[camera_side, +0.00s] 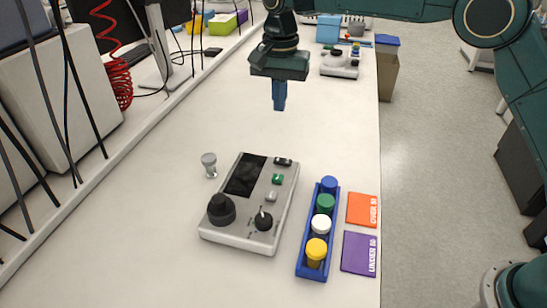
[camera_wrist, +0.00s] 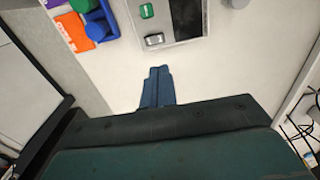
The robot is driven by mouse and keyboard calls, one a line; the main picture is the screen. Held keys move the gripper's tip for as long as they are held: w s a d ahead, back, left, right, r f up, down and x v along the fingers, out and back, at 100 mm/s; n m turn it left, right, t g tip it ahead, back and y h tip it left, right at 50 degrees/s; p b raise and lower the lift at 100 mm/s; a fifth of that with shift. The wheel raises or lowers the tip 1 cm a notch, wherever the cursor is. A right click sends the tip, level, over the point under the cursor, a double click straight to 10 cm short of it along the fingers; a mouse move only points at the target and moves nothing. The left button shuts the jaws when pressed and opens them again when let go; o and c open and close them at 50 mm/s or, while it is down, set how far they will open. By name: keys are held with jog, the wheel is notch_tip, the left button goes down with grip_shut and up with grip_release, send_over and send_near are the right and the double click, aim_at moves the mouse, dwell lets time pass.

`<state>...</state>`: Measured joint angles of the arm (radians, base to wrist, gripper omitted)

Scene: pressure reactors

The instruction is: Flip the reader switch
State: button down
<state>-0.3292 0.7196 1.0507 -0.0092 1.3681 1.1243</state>
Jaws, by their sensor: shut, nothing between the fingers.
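The reader (camera_side: 252,200) is a grey box on the white bench with a dark screen, a large black knob (camera_side: 221,209), a green button and a grey button. A small toggle switch with a light tip on a round black base (camera_side: 263,219) sits at its front right, and a black rocker-like part (camera_side: 283,161) at its top right. My gripper (camera_side: 279,108) has blue fingers, shut and empty, pointing down above the bench behind the reader. In the wrist view the fingers (camera_wrist: 158,72) are together, apart from the reader (camera_wrist: 185,22), which is cut off by the top edge.
A blue rack (camera_side: 302,262) of vials with blue, green, white and yellow caps stands right of the reader. Orange (camera_side: 362,210) and purple (camera_side: 359,253) labelled pads lie beside it. A small glass vial (camera_side: 209,164) stands at left. The bench under my gripper is clear.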

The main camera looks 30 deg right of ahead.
aim_at(280, 159)
jog(key=shift+f, duration=0.2)
notch_tip(280, 159, down, 14)
jog(key=shift+r, duration=0.15)
dwell(0.6)
jog(key=shift+a, duration=0.1)
jog(key=shift+f, duration=0.2)
jog(key=shift+s+d, duration=0.15)
jog(key=shift+d, duration=0.05)
dwell(0.4)
jog(key=shift+s+d+r, duration=0.2)
jog(key=shift+s+d, duration=0.15)
jog(key=shift+r, duration=0.15)
